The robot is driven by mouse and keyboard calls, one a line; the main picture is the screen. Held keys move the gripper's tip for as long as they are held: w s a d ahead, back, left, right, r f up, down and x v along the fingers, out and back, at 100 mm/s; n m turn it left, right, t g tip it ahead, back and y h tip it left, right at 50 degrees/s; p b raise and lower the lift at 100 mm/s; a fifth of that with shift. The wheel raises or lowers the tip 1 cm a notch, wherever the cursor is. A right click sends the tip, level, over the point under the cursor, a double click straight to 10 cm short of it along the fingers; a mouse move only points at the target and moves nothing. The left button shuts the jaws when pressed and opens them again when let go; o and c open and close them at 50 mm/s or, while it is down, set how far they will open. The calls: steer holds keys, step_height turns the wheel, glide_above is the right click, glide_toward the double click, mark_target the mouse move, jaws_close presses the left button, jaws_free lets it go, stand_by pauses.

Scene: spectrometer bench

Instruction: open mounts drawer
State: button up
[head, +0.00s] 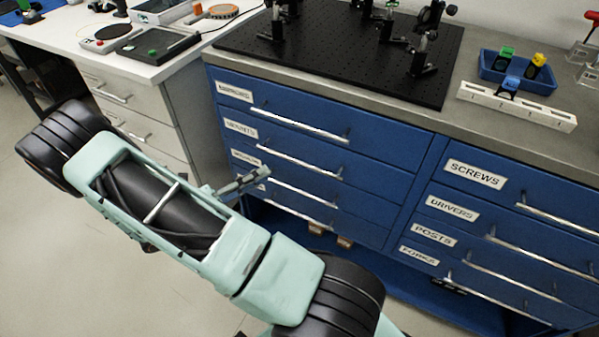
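The mounts drawer (277,149) is the second one down in the left stack of the blue cabinet. Its white label (240,129) is small and blurred but appears to read MOUNTS. Its silver bar handle (298,161) runs across the front, and the drawer looks shut, flush with the ones around it. My gripper (262,174) is partly in view beyond my pale green arm, in front of the lower left drawers and below the mounts handle. It appears apart from that handle. Its fingers are too small to tell open from shut.
The other left drawers have similar bar handles close above and below. A right stack holds the screws drawer (474,174) and several others. A black breadboard (340,50) with optics stands on the grey top. A white desk (178,67) stands at left.

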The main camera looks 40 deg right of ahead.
mark_target(298, 162)
steer(key=d+n, duration=0.1)
steer(key=d, duration=0.2)
steer(key=s+d+n+h+b, duration=0.1)
steer(key=d+n, duration=0.1)
steer(key=d, duration=0.2)
steer(key=s+d+n+t, duration=0.1)
steer(key=d, duration=0.3)
steer(key=shift+s+d+r+n+h, duration=0.1)
steer(key=shift+s+n+h, duration=0.05)
steer(key=shift+n+h, duration=0.2)
jaws_close()
